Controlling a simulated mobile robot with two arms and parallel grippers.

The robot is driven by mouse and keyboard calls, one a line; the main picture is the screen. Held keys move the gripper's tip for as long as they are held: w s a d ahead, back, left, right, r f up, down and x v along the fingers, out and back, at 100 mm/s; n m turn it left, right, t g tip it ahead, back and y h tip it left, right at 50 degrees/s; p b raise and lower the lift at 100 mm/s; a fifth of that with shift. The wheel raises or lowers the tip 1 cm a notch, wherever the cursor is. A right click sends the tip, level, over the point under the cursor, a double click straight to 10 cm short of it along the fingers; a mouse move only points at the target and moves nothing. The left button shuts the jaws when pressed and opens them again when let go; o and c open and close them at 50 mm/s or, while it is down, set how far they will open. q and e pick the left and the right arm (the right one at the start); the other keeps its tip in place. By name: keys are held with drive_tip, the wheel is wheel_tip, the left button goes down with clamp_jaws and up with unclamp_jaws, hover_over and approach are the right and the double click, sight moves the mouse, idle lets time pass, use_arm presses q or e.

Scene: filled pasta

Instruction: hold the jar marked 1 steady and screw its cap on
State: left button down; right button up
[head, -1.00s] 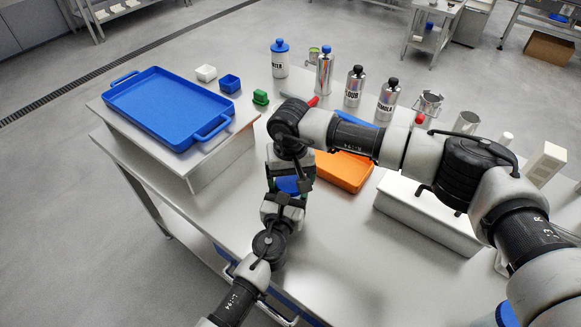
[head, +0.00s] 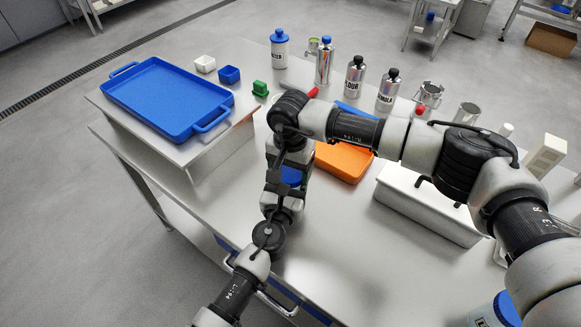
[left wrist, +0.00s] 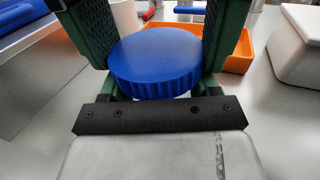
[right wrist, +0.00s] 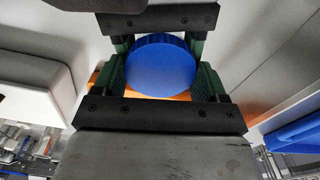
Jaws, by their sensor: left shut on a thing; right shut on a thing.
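The blue ribbed cap (head: 291,175) sits between my two grippers at the middle of the head view. It shows large in the left wrist view (left wrist: 154,62) and from above in the right wrist view (right wrist: 160,66). My right gripper (head: 293,166) comes from above, its green fingers shut on either side of the cap. My left gripper (head: 284,192) reaches in lower down, shut on the jar under the cap. The jar's body and its mark are hidden by the cap and the fingers. I cannot tell how far the cap is turned on.
An orange tray (head: 342,176) lies just behind the grippers, with a white box (head: 428,212) to its right. A blue tray (head: 135,69) stands on a raised stand at left. Bottles (head: 355,83) line the back edge.

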drive_tip(key=m, duration=0.3)
drive_tip(key=o, duration=1)
drive_tip(key=shift+r, duration=2.25)
drive_tip(key=shift+c, duration=0.3)
